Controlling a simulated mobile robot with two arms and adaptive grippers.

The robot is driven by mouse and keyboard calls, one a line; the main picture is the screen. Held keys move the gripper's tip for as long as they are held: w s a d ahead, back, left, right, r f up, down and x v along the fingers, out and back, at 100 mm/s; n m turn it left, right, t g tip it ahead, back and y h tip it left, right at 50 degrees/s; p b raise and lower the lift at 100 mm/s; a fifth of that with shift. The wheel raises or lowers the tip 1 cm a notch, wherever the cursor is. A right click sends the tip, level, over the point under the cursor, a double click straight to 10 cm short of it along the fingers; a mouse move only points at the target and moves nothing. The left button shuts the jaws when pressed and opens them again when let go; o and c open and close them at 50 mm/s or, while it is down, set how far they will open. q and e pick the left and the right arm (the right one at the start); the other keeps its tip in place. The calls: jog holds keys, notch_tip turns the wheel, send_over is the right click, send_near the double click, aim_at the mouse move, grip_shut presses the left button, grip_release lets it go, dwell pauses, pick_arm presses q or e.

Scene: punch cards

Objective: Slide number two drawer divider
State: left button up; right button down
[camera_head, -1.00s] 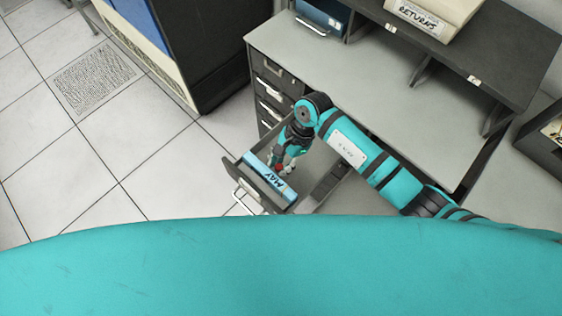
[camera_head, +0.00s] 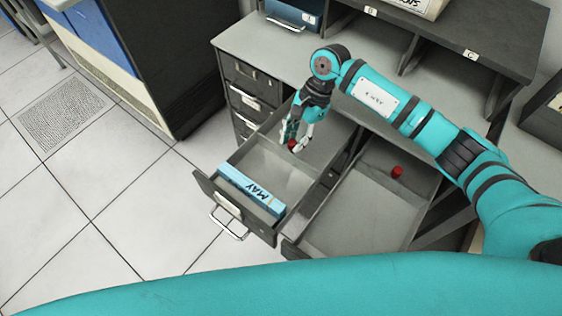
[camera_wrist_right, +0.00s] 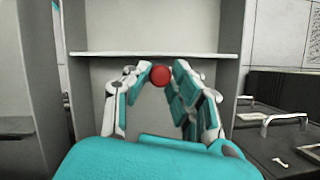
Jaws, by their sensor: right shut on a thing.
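An open grey drawer (camera_head: 268,161) juts from the cabinet, with a blue box marked MAY (camera_head: 250,188) at its front end. My right gripper (camera_head: 293,144) reaches down into this drawer, behind the box and apart from it. It is shut on a red knob (camera_wrist_right: 160,75), which shows between the fingertips in the wrist view. Behind the knob stands a grey divider plate (camera_wrist_right: 150,62) with a pale top edge. In the head view my fingers and wrist partly hide the knob and plate. My left gripper is not in view.
A second open drawer (camera_head: 350,222) lies to the right, with another red knob (camera_head: 397,172) in it. Closed drawers (camera_head: 250,103) sit at the cabinet's left. The grey desktop (camera_head: 260,40) is above. Tiled floor (camera_head: 110,190) is clear at left.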

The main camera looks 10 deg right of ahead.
jog(key=shift+w+d, duration=0.45)
jog(key=c, duration=1.4)
grip_release()
jog(key=v, duration=1.2)
